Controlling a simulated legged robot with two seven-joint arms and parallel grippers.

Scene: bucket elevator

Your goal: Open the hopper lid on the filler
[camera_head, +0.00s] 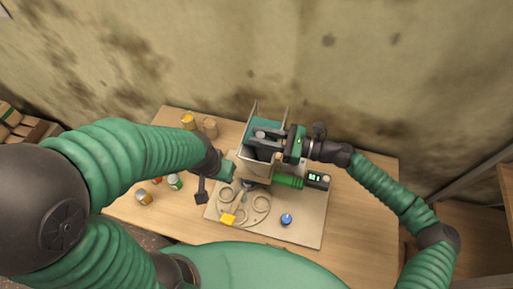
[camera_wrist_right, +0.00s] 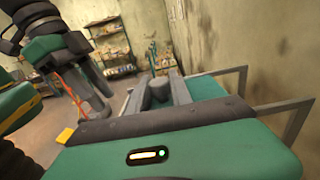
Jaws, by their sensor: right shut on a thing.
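The filler (camera_head: 262,165) stands at the middle of the table, with a grey hopper box on top and upright metal frames at its sides. Its teal hopper lid (camera_head: 262,127) is at the top; it also shows in the wrist view (camera_wrist_right: 207,87) between the metal frames. I cannot tell whether the lid is raised. My right gripper (camera_head: 276,136) reaches in from the right over the hopper. In the wrist view its fingers are shut on a grey round handle (camera_wrist_right: 157,91) at the lid. My left gripper (camera_head: 201,193) hangs left of the filler, apart from the lid; its jaws are unclear.
Several small cans stand on the table's left, including one at the back (camera_head: 188,120). A stained wall rises behind. The table's right side is mostly clear.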

